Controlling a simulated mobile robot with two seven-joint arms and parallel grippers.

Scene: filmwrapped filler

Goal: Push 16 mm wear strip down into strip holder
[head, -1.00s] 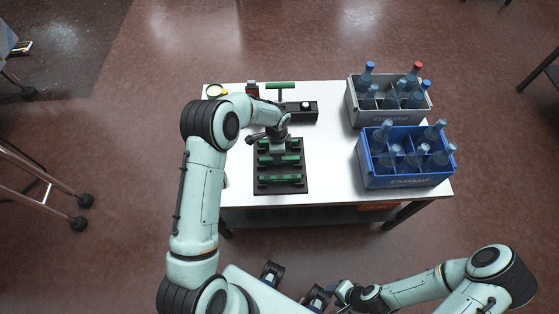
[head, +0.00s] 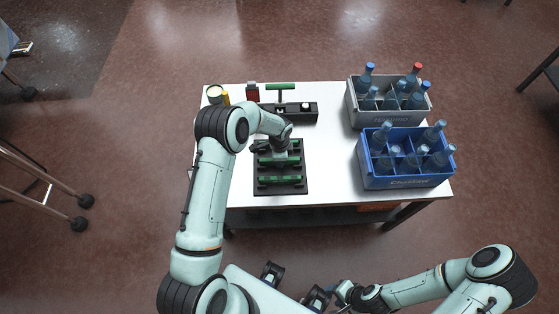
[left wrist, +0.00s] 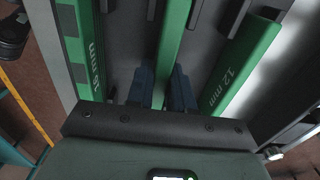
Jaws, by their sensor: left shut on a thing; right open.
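The strip holder (head: 259,188) is a black rack on the white table, with several green strips lying across it. My left gripper (head: 279,151) is over its back part, hiding some of it. In the left wrist view, the left gripper's dark fingers (left wrist: 160,90) are shut on the middle green strip (left wrist: 172,32); no label shows on that strip. A green strip with a hard-to-read "mm" label (left wrist: 80,35) is to its left. A strip marked "12 mm" (left wrist: 240,60) is to its right. My right gripper (head: 343,291) is open and small in view, in front of the table.
A grey crate (head: 353,108) and a blue crate (head: 405,182), both with bottles, stand on the table's right side. Behind the holder are a dark block (head: 292,113) with a green T-shaped handle (head: 280,86), a red item (head: 252,92) and a yellow-rimmed round item (head: 215,93).

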